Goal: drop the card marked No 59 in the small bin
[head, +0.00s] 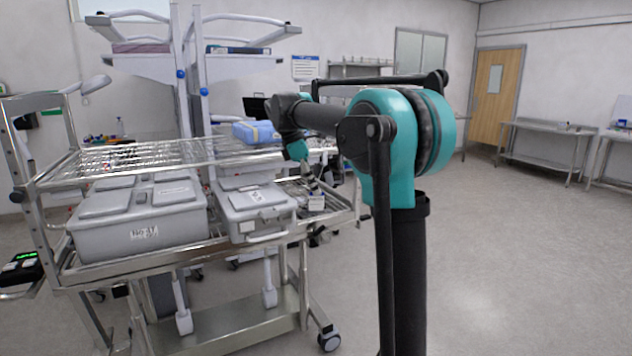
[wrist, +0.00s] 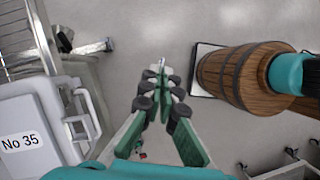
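My gripper (wrist: 161,88) has its green fingers drawn close together. A thin pale item, seen edge-on, stands between the tips in the wrist view; it looks like the card (wrist: 162,64). In the head view a small white card (head: 316,202) shows at the end of my gripper (head: 312,190), beside the cart's right end. Its marking is too small to read. In the wrist view the space below the fingertips is grey floor. I cannot pick out a small bin with certainty.
A wire-shelf cart (head: 120,158) holds a large grey lidded box (head: 95,238) and a smaller one (head: 250,225). A grey box (wrist: 55,112) labelled No 35 lies left of my gripper in the wrist view. Open floor (head: 490,250) lies to the right.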

